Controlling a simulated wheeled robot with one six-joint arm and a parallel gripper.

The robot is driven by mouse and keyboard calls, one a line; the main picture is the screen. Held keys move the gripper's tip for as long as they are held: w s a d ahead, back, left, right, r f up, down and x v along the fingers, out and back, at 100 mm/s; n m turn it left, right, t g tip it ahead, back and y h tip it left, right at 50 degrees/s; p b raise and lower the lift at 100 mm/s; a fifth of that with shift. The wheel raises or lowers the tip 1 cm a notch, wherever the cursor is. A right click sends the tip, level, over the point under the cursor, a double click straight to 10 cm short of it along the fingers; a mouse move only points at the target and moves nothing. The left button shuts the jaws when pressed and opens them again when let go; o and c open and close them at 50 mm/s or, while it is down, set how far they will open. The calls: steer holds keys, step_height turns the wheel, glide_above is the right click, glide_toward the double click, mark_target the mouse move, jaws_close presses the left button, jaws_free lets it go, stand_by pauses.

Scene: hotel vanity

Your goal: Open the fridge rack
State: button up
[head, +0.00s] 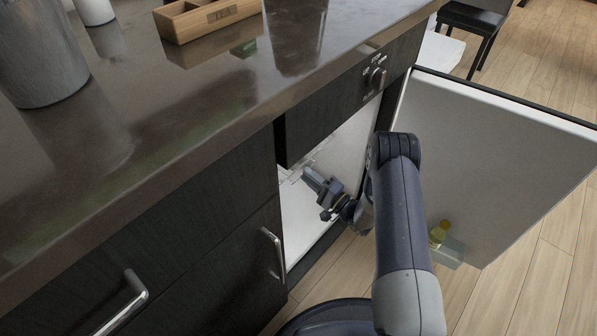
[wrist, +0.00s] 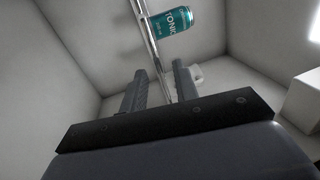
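The fridge stands open under the counter, with its white interior (head: 305,222) showing in the head view. My gripper (head: 313,178) reaches inside it. A pale rack edge (head: 290,174) shows just beyond the gripper, partly hidden by the dark panel above. In the wrist view, the rack's thin metal rail (wrist: 150,35) runs from the top down between the two fingers of my gripper (wrist: 158,68). The fingers are apart, with gaps beside the rail. I cannot tell whether either finger touches it. A teal tonic can (wrist: 172,18) is beside the rail.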

steer(key=shift+b+x, duration=0.35)
steer(key=shift+x, duration=1.85)
steer(key=shift+c, duration=0.2)
steer(key=c, duration=0.4)
jaws_close()
steer(key=shift+w+r, duration=0.1)
